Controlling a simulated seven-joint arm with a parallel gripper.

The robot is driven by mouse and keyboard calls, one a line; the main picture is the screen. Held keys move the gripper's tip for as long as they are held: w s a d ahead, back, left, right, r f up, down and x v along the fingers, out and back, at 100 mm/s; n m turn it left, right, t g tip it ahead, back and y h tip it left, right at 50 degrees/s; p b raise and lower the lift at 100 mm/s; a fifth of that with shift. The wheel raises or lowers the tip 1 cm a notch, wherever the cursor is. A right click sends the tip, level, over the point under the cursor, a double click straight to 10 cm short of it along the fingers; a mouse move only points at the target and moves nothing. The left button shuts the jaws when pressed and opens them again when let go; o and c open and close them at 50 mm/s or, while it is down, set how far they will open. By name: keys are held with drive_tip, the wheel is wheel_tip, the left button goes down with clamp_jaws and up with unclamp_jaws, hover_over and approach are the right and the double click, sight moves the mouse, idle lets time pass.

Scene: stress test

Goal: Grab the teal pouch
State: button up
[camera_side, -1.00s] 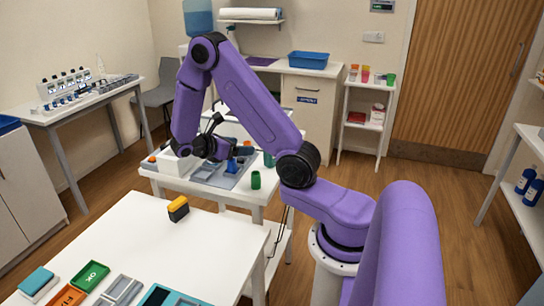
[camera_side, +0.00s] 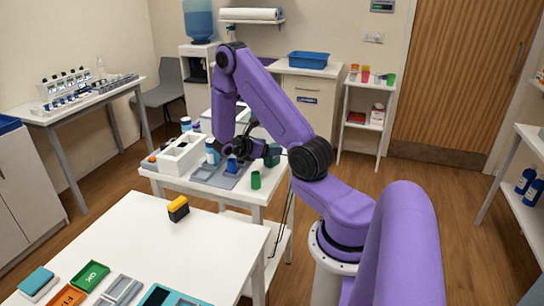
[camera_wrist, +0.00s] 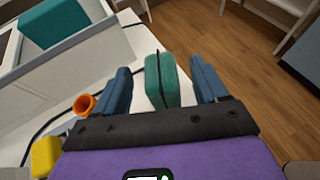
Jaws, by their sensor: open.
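The teal pouch (camera_wrist: 162,82), a blocky green-teal thing with a thin black cord over it, stands between the two blue fingers of my gripper (camera_wrist: 160,66) in the wrist view. The fingers are apart, with a visible gap on each side of the pouch. In the side view a dark teal thing (camera_side: 272,155), which looks like the same pouch, is at the right rear of the back white table, just beside my gripper (camera_side: 256,153). My fingers are too small and covered to make out there.
A white box (camera_side: 181,153), a grey tray (camera_side: 222,176) and a green cup (camera_side: 255,180) stand on the back table. In the wrist view an orange cup (camera_wrist: 84,104) and a yellow thing (camera_wrist: 45,156) are at left. Wood floor lies beyond the table edge.

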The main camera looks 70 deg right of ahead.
drive_tip(key=shift+x, duration=1.2)
drive_tip(key=c, duration=1.1)
drive_tip(key=shift+r, duration=0.1)
